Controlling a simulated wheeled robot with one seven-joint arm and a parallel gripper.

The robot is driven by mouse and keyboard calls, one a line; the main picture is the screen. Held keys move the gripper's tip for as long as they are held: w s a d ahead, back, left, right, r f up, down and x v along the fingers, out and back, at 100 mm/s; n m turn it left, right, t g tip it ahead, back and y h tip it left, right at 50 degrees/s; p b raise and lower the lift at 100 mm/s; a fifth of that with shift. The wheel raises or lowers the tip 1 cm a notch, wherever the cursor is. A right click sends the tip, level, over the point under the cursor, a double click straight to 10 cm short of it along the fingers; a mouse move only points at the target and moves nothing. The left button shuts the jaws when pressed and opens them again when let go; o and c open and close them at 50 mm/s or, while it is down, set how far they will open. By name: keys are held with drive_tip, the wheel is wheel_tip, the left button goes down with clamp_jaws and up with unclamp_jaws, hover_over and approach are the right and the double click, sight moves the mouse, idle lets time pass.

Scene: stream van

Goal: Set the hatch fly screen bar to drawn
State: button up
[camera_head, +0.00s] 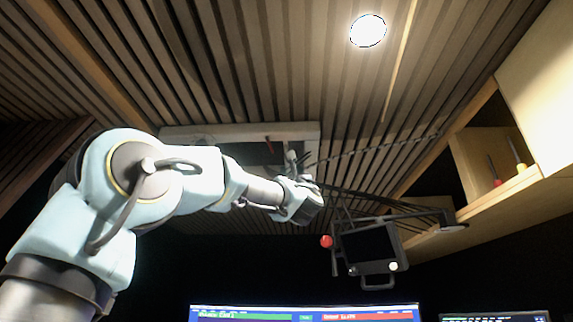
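The roof hatch (195,133) is a pale frame set in the slatted ceiling, with a dark opening behind my arm. A small red piece (268,144) shows at the opening; I cannot tell whether it belongs to the fly screen bar. The bar itself is not clearly made out, and my forearm and wrist hide the lower part of the hatch. My gripper (296,160) points up at the right part of the hatch frame, just right of the red piece. Its fingers are too small and dark to tell open from shut, or whether they touch anything.
A dark monitor (368,246) hangs on a jointed arm to the right of my wrist, with a red ball (326,241) beside it. Wooden shelves (500,188) line the right wall. Lit screens (305,312) stand below. A round ceiling lamp (367,30) is overhead.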

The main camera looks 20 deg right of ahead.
drive_tip(key=shift+n+y, duration=0.3)
drive_tip(key=shift+n, duration=0.4)
drive_tip(key=p+x, duration=0.7)
drive_tip(key=x, duration=0.2)
drive_tip(key=shift+a, duration=0.2)
drive_tip(key=shift+p+x, duration=0.85)
drive_tip(key=shift+p, duration=0.1)
drive_tip(key=shift+f, duration=0.1)
clamp_jaws()
